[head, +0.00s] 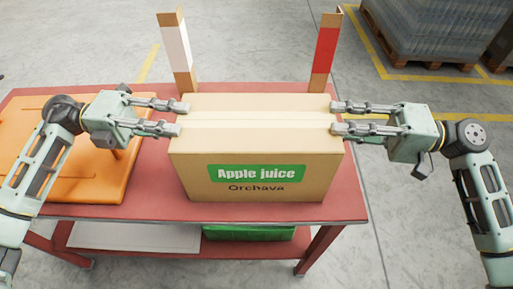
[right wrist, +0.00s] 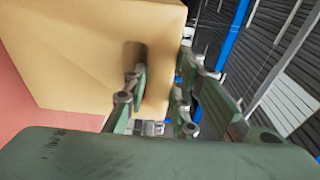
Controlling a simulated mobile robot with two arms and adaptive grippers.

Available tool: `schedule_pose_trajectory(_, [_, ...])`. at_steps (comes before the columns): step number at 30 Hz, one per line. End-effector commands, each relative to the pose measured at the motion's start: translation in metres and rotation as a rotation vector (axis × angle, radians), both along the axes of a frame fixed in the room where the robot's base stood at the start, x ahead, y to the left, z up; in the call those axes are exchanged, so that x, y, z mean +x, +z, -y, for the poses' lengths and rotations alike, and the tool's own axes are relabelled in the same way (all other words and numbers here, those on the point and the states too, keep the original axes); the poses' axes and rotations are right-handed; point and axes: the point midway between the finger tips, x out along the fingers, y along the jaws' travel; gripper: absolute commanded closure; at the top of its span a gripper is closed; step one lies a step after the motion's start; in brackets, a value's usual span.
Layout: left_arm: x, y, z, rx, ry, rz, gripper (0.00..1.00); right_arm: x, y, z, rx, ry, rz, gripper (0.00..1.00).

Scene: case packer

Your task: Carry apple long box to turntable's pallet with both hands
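The apple juice box (head: 258,150) is a long brown carton with a green "Apple juice" label, standing on the red table. It also fills the upper left of the right wrist view (right wrist: 90,50). My left gripper (head: 182,117) points at the box's left side, its fingers spread and the tips at the upper edge. My right gripper (head: 333,117) points at the right side in the same way, its tips at or very near the carton. Its fingers are apart in the right wrist view (right wrist: 160,75). I cannot tell whether the tips press on the box. The turntable and its pallet are not seen.
The red table (head: 345,205) has an orange panel (head: 60,170) at its left and a lower shelf with a green box (head: 250,233). A white post (head: 176,50) and a red post (head: 325,50) rise behind the carton. A wrapped pallet load (head: 430,40) stands back right.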

Motion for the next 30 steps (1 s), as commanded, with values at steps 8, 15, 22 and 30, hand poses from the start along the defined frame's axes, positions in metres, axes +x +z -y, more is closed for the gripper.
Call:
schedule_pose_trajectory(8, [0.0, -0.0003, -0.0004, 0.001, 0.0, 0.0, 1.0, 0.0, -0.0005, 0.0003, -0.001, 0.0, 0.0, 1.0])
schedule_pose_trajectory(15, [0.0001, -0.0006, -0.0007, 0.002, 0.0, 0.0, 1.0, -0.0001, -0.0009, 0.0005, -0.002, 0.0, -0.001, 1.0])
schedule_pose_trajectory(22, [0.0001, -0.0008, -0.0009, 0.002, 0.0, -0.001, 1.0, -0.0001, -0.0013, 0.0006, -0.003, 0.0, -0.002, 1.0])
schedule_pose_trajectory(30, [0.0003, 0.0031, -0.0012, 0.0, 0.001, 0.001, 1.0, 0.0, 0.0025, 0.0008, 0.0, 0.0, 0.0, 1.0])
